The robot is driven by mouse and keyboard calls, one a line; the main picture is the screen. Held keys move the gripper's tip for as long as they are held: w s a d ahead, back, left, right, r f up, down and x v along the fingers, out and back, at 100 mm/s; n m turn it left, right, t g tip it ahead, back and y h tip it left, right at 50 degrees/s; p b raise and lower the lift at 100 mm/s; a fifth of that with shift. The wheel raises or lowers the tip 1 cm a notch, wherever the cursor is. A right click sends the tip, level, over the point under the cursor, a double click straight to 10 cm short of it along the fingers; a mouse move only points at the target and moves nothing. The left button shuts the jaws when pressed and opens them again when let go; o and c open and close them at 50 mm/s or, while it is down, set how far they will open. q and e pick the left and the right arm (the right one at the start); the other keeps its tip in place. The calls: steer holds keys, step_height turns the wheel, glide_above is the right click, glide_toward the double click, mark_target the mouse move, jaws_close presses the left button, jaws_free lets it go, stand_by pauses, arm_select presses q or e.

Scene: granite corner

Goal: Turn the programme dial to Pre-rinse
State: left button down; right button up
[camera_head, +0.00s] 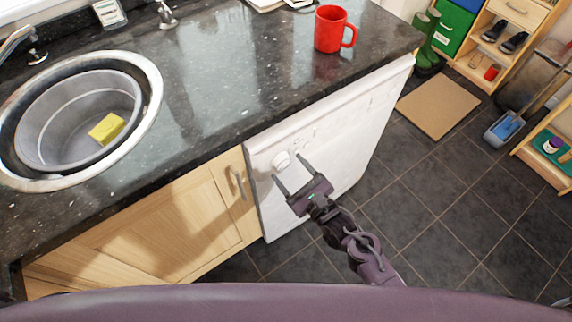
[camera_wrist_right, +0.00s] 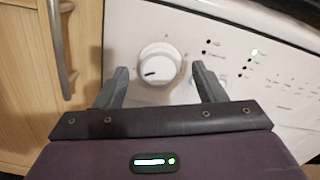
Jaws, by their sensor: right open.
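The programme dial (camera_wrist_right: 159,66) is a round white knob with a dark pointer mark on the white dishwasher front (camera_head: 335,150). In the right wrist view its mark points to the lower left. The dial (camera_head: 282,159) also shows in the head view, just beyond my right gripper. My right gripper (camera_head: 288,170) is open and empty, facing the panel. In the right wrist view its fingers (camera_wrist_right: 160,84) stand to the left and right of the dial's lower part, with gaps on both sides. The labels around the dial are too small to read. My left gripper is not in view.
A wooden cupboard door with a metal handle (camera_head: 237,184) is just left of the dishwasher. The granite worktop (camera_head: 215,70) above holds a red mug (camera_head: 332,30) and a round sink (camera_head: 150,100). The tiled floor (camera_head: 430,190) to the right is mostly clear.

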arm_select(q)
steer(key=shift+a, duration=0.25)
arm_select(e)
steer(key=shift+x, duration=1)
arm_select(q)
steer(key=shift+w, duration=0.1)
arm_select(e)
steer(key=shift+c, duration=0.4)
steer(key=c, duration=0.9)
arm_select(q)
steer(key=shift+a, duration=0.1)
